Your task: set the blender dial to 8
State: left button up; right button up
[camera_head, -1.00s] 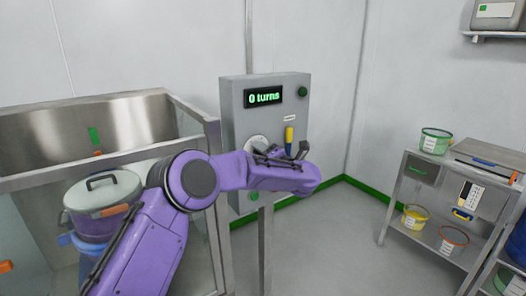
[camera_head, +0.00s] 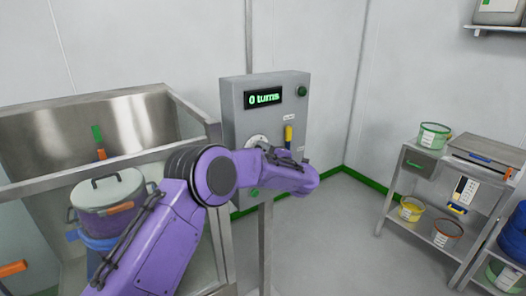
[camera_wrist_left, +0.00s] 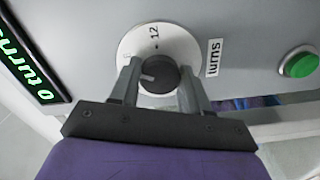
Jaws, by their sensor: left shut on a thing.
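The blender dial is a dark round knob (camera_wrist_left: 158,74) with a pale pointer line, on a white round plate (camera_wrist_left: 178,40) where a "12" mark shows. My left gripper (camera_wrist_left: 160,80) has its two fingers on either side of the knob and is shut on it. In the head view the white plate (camera_head: 256,141) shows partly behind my left arm, and the knob is hidden. The dial is on a grey control box (camera_head: 240,115), whose display (camera_head: 263,96) reads "0 turns". The pointer's exact number cannot be told. My right gripper is not in view.
A steel-framed enclosure (camera_head: 190,105) with a lidded vessel (camera_head: 108,190) stands at left. A shelf rack (camera_head: 405,185) with tubs is at right. Floor between is clear.

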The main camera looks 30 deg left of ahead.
pick_arm(q)
jog(key=shift+s+f+m, duration=0.1)
jog(key=shift+f+m, duration=0.15)
jog(key=shift+m, duration=0.05)
jog(key=o, duration=0.9)
jog(key=shift+c, duration=0.2)
jog(key=shift+o, duration=1)
jog(key=shift+r, duration=0.15)
jog(key=shift+d, duration=0.1)
jog(key=b+v, duration=0.3)
jog(key=v, duration=0.7)
jog(key=shift+d, duration=0.15)
